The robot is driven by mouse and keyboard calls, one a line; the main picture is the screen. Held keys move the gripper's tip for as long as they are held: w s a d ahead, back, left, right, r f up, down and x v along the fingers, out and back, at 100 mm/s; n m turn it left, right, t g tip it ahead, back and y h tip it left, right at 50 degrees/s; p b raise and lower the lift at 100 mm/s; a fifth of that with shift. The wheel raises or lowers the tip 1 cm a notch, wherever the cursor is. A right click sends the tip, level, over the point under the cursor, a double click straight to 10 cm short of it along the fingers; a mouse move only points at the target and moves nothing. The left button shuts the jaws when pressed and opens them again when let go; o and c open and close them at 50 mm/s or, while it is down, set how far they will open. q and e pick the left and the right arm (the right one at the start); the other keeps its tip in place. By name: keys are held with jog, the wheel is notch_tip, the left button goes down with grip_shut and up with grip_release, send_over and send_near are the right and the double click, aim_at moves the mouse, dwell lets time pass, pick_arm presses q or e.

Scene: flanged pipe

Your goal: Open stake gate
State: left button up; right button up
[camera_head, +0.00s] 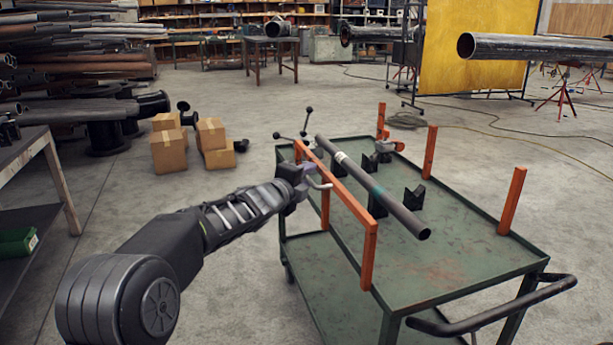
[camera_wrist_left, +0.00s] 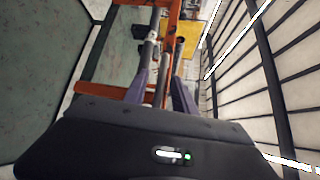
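The orange stake gate (camera_head: 352,200) stands along the near left side of a green cart (camera_head: 465,255), its top bar running between two upright posts. A grey bent rod (camera_head: 321,185) shows at the gate beside my left gripper (camera_head: 304,178). The gripper is at the outer side of the gate, close to its bar. In the left wrist view, the two purple fingers (camera_wrist_left: 162,80) are apart, with orange gate bars (camera_wrist_left: 112,91) around and beyond them. I cannot tell whether they touch the rod. My right gripper is not in view.
A dark pipe (camera_head: 370,185) lies on black supports (camera_head: 414,197) on the cart. Single orange stakes (camera_head: 511,200) rise on the cart's far side. A black push handle (camera_head: 492,312) juts out at its near right end. Cardboard boxes (camera_head: 168,150) stand on the open floor behind.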

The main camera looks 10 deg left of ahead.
pick_arm(q)
jog(key=shift+c, duration=0.3)
grip_shut()
dwell(1.1)
